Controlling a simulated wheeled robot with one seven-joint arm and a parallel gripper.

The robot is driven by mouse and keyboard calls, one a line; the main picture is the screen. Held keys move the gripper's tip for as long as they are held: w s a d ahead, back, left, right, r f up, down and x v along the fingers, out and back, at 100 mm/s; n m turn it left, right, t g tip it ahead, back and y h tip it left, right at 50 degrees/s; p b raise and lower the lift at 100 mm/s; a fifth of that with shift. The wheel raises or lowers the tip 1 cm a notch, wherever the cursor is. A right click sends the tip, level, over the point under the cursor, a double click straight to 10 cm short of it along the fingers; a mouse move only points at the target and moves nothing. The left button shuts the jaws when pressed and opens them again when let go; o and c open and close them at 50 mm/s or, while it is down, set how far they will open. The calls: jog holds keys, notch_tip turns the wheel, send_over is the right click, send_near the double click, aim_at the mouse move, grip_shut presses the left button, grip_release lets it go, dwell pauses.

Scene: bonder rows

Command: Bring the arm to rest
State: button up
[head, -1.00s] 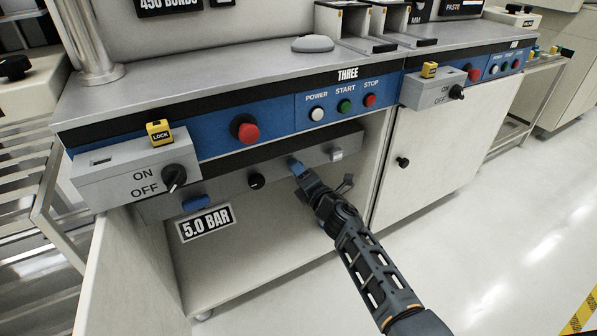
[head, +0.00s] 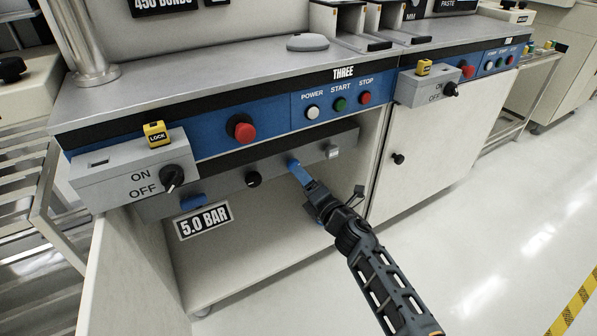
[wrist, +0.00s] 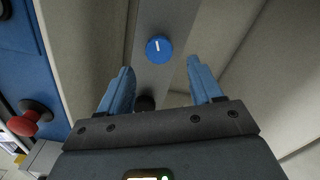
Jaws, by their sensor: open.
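My gripper (head: 328,183) is open and empty, in front of the grey rail (head: 225,183) under the bench marked THREE. In the wrist view its two blue fingers (wrist: 158,72) stand wide apart. A round blue knob (wrist: 159,49) with a white mark shows beyond them, apart from both fingers. A black knob (wrist: 145,103) shows lower, partly hidden by the gripper. In the head view the arm reaches in from the lower right, and a blue finger overlaps the rail near the blue knob.
Above the rail are a red stop button (head: 240,128) and a grey switch box (head: 135,168) with a yellow LOCK tag. A 5.0 BAR sign (head: 203,221) hangs below the rail. A white cabinet door (head: 425,150) stands close on the right. The floor at right is clear.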

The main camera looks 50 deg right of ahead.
jog(key=shift+v, duration=0.95)
jog(key=shift+s+a, duration=0.1)
jog(key=s+a+f+m+y, duration=0.2)
jog(key=s+a+m, duration=0.4)
jog(key=s+a, duration=0.75)
jog(key=s+a+r+m+g+y, duration=0.1)
jog(key=s+a+r+m, duration=0.3)
jog(key=s, duration=0.5)
jog(key=s+a+r+m+y, duration=0.1)
jog(key=s+a+r+m, duration=0.25)
jog(key=s, duration=0.55)
jog(key=s+a+r+m+g+y, duration=0.1)
jog(key=s+a+r+m+g, duration=0.1)
jog(key=s+r+m, duration=0.6)
notch_tip(320, 180, up, 20)
jog(key=n+p, duration=0.1)
jog(key=p, duration=1.9)
jog(key=shift+r+n, duration=0.2)
jog(key=shift+n, duration=0.15)
